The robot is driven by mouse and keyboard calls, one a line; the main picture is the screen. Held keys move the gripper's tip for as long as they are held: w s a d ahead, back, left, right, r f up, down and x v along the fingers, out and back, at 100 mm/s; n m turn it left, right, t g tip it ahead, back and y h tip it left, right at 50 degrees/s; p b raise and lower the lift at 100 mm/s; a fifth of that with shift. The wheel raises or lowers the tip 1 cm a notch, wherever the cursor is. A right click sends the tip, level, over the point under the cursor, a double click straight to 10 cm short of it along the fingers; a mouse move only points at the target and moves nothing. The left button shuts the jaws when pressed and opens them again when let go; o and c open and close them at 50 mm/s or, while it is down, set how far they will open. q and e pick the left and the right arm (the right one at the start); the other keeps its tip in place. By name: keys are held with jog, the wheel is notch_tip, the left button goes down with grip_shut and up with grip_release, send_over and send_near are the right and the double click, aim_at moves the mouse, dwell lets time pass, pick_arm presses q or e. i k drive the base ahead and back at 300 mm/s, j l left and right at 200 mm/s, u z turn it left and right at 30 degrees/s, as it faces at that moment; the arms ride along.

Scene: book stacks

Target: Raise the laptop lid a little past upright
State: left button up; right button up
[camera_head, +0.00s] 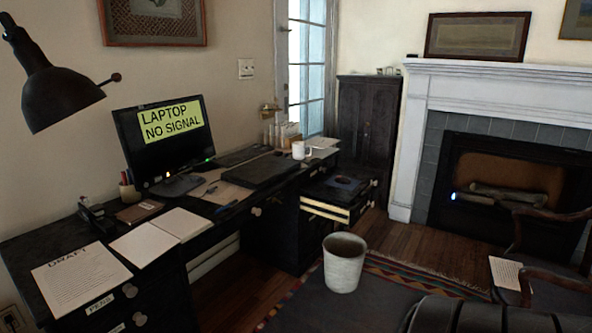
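The laptop (262,171) is a flat black slab with its lid down, lying on the dark desk (205,228). It sits right of the monitor (163,141), which reads "LAPTOP NO SIGNAL". Neither of my grippers is in view, so I cannot see where they are relative to the laptop.
A white mug (301,150) stands behind the laptop's right end. Brown papers and a blue pen (226,207) lie left of it. An open drawer (338,190) juts out at the desk's right. A pale bin (343,264) stands on the floor in front.

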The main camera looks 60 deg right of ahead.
aim_at(257, 171)
jog(key=i+l, duration=0.1)
jog(key=l, duration=1.35)
jog(key=i+l, duration=0.15)
jog(key=l, duration=0.6)
jog(key=k+z, duration=0.05)
